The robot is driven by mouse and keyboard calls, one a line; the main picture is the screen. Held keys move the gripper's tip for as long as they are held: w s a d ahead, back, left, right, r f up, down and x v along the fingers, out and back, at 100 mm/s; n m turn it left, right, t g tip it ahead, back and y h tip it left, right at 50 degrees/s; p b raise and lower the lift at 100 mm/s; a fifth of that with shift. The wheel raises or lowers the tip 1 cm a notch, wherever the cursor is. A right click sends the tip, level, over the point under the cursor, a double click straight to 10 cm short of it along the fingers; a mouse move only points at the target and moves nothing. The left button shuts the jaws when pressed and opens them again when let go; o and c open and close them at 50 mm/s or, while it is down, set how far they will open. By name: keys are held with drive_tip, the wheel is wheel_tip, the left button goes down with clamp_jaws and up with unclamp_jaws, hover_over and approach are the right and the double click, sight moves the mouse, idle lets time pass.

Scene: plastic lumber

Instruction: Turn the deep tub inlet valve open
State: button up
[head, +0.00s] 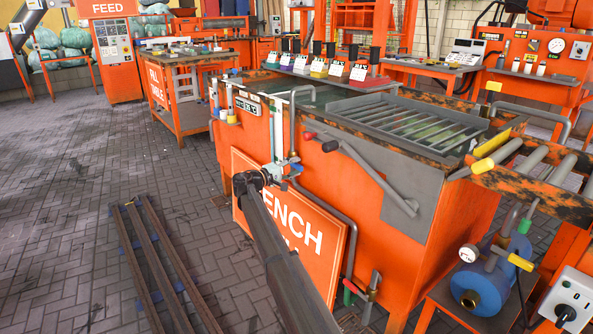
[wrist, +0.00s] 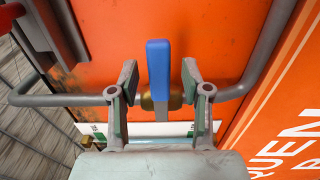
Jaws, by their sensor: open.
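The inlet valve shows in the wrist view as a blue lever (wrist: 158,62) on a brass body (wrist: 147,103), set in a grey pipe (wrist: 62,100). The lever points up in the picture, across the line of the pipe. My gripper (wrist: 160,76) is open, with one finger on each side of the lever and a visible gap on both sides. In the head view my gripper (head: 268,176) is at the front face of the orange deep tub (head: 335,180). The valve is small and partly hidden there.
An orange sign panel (head: 318,238) with white letters is close to the right of my gripper. A grey lever (head: 375,178) is on the tub's front. Long dark bars (head: 150,250) lie on the floor at left.

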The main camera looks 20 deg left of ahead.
drive_tip(key=shift+w+d, duration=0.35)
drive_tip(key=shift+w, duration=0.25)
clamp_jaws()
drive_tip(key=shift+r, duration=0.15)
